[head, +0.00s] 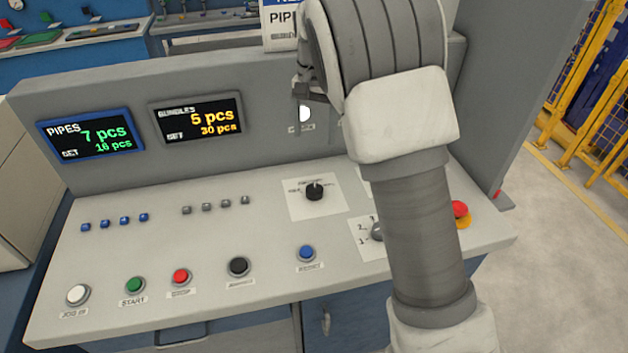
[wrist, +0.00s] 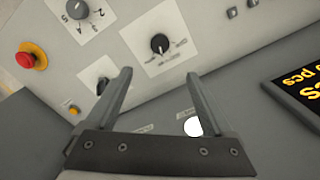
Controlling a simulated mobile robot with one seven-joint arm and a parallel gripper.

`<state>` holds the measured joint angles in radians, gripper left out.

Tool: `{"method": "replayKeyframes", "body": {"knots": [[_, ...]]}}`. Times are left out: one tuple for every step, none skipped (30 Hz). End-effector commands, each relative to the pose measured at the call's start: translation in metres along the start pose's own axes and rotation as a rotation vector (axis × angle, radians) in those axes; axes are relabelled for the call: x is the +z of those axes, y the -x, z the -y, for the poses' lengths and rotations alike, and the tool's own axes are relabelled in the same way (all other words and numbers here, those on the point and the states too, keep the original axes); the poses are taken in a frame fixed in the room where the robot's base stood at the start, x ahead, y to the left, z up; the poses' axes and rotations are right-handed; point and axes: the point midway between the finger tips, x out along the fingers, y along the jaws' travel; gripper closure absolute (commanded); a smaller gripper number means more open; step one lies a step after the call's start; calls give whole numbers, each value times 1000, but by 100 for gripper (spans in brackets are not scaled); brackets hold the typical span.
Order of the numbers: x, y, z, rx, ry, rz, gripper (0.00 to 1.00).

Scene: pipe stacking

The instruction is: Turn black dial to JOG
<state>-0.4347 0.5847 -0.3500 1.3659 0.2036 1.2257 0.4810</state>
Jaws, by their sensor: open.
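The black dial (head: 315,191) sits on a white label plate on the sloped console. Its pale pointer mark points toward the back panel; the plate's words are too small to read. In the wrist view the black dial (wrist: 159,43) is upper middle, beyond the fingertips and roughly in line with the gap between them. My gripper (wrist: 159,75) is open and empty, apart from the dial. In the head view my gripper is mostly hidden behind my arm, up near the back panel.
A grey numbered dial (head: 377,231) and a red emergency stop (head: 460,209) are right of the black dial, partly covered by my arm. A blue button (head: 306,253) is in front. Another dark knob (wrist: 103,85) is by the left finger. A white lamp (head: 305,113) is on the back panel.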

Motion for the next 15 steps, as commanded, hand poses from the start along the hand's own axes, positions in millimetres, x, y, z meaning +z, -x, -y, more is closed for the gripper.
{"method": "replayKeyframes", "body": {"knots": [[0, -5, 0, 2, -1, 1, 13], [0, -9, 0, 3, -1, 2, 13], [0, -14, 0, 4, -1, 3, 13], [0, -18, 0, 4, -1, 3, 13], [0, -24, 0, 4, 0, 2, 13], [1, -32, 0, 5, 0, 3, 13], [0, -38, 0, 4, 0, 3, 13], [0, -44, 0, 5, 1, 4, 13], [1, -54, 0, 5, 0, 4, 13], [1, -60, 0, 5, 0, 4, 13], [0, -66, 0, 4, 0, 3, 13], [1, -75, 0, 5, 0, 4, 13], [1, -82, -1, 5, 0, 3, 13], [1, -89, -1, 5, 0, 4, 13], [0, -97, 0, 4, 0, 3, 13]]}}
